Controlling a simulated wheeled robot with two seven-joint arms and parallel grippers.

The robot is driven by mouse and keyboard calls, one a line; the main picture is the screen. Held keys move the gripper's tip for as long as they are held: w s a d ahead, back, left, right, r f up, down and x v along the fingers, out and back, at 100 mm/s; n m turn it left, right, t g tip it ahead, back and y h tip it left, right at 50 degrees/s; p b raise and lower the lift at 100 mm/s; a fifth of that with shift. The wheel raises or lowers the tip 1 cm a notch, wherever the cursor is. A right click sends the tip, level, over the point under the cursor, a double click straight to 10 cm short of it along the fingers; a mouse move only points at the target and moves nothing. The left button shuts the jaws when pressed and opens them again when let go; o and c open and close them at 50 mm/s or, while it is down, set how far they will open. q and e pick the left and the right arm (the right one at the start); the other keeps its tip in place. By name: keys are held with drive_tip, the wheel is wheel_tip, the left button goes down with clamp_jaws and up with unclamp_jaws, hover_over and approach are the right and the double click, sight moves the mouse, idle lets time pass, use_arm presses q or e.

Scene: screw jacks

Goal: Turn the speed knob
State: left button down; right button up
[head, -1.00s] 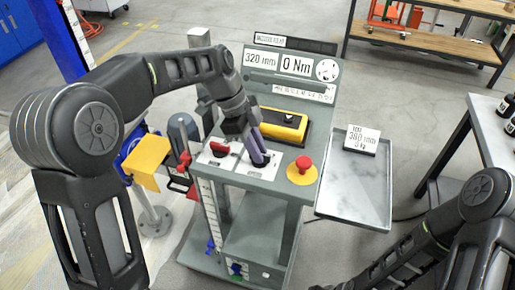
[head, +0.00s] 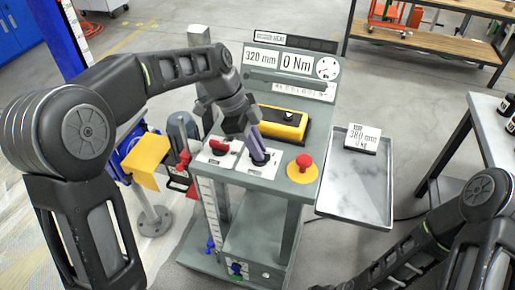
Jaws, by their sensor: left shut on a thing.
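The control stand (head: 283,191) is in the middle of the head view, with a sloped panel at its back reading 320 mm and 0 Nm. My left gripper (head: 259,156) points down at the stand's top and is shut on the speed knob (head: 259,158), a small dark knob on a white plate. The fingers hide part of the knob, so its pointer cannot be read. A red switch (head: 219,145) sits on a white plate to the left of it. My right gripper is not in view; only my right arm shows at the lower right.
A red stop button (head: 304,162) on a yellow base stands right of the knob. A yellow and black case (head: 283,122) lies behind it. A grey tray (head: 352,190) with a label card (head: 362,138) is at the right.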

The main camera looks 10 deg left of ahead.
use_arm(q)
drive_tip(key=n+t+b, duration=0.1)
drive_tip(key=n+b, duration=0.1)
drive_tip(key=shift+s+f+n, duration=0.1)
drive_tip(key=shift+f+n, duration=0.05)
drive_tip(key=shift+n, duration=0.25)
drive_tip(key=n+b, duration=0.1)
drive_tip(key=n+t+b, duration=0.1)
drive_tip(key=n, duration=0.1)
drive_tip(key=shift+s+n+t+y, duration=0.1)
drive_tip(key=shift+n+t+y, duration=0.2)
drive_tip(key=n+b, duration=0.1)
drive_tip(key=n, duration=0.1)
drive_tip(key=n+t+y+b, duration=0.1)
drive_tip(key=n, duration=0.2)
drive_tip(key=shift+s+d+y, duration=0.1)
drive_tip(key=shift+d+y, duration=0.05)
drive_tip(key=shift+y, duration=0.15)
drive_tip(key=n+y+b, duration=0.1)
drive_tip(key=n, duration=0.2)
drive_tip(key=n+t+y+b, duration=0.1)
drive_tip(key=n, duration=0.1)
drive_tip(key=shift+d+n, duration=0.1)
drive_tip(key=shift+n, duration=0.3)
drive_tip(key=c, duration=1.4)
unclamp_jaws()
drive_tip(key=shift+c, duration=0.2)
drive_tip(key=shift+r, duration=0.25)
